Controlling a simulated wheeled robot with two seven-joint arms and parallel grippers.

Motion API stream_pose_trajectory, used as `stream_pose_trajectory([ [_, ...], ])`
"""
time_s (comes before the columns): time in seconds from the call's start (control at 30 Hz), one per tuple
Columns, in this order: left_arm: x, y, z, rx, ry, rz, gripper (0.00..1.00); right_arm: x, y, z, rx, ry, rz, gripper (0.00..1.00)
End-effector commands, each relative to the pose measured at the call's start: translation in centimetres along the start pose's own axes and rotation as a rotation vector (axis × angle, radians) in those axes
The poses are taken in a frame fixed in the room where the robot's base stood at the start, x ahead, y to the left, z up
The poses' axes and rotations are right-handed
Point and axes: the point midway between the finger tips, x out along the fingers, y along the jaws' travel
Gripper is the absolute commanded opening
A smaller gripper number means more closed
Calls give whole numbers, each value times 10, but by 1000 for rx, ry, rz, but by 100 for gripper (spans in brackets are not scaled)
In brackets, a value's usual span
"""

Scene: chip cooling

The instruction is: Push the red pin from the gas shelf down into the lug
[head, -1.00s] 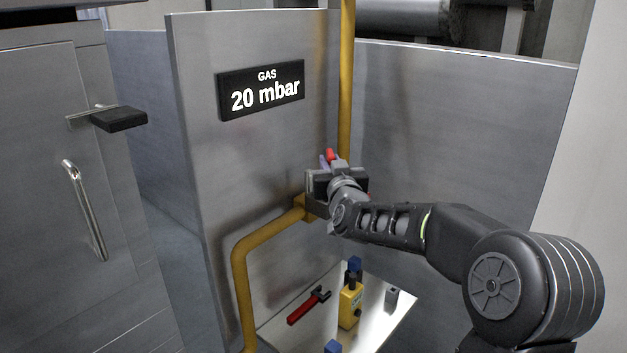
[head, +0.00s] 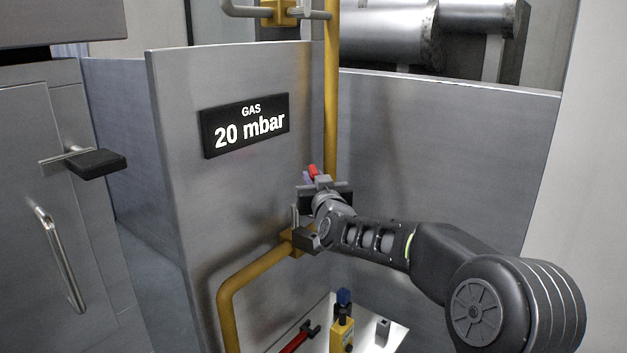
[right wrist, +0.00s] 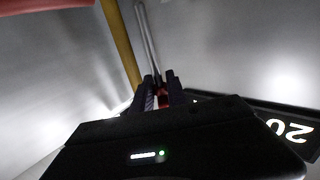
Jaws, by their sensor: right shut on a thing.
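My right gripper (head: 318,180) is raised in front of the steel panel, beside the vertical yellow pipe. It is shut on the red pin (head: 313,170), whose red part shows above the jaws. In the right wrist view, red (right wrist: 162,98) shows between the dark fingers (right wrist: 160,90). A thin grey rod runs up from there; I cannot tell whether it belongs to the pin. Below the gripper, a grey upright piece and block (head: 306,240) sit at the yellow pipe fitting, perhaps the lug. The gripper is above them and partly hides this area. My left gripper is not in view.
The gas shelf (head: 372,345) below carries a yellow device (head: 342,336) with a blue top, a red-handled tool (head: 297,340) and a small grey block (head: 383,329). A yellow pipe (head: 228,310) bends along the panel. A black gas sign (head: 245,125) hangs at upper left.

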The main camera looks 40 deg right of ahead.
Motion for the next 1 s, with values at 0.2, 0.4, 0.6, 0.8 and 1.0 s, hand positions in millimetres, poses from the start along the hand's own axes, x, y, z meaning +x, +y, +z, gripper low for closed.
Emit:
stream_pose_trajectory([
  [0.2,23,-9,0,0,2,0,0,0,0,26,0,0,0,0],
  [0.4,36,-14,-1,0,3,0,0,0,0,41,0,1,0,0],
  [0.6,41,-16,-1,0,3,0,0,0,0,46,0,1,0,0],
  [0.8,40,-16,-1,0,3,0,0,0,0,46,0,1,0,0],
  [1.0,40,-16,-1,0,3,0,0,0,0,46,0,1,0,0],
])
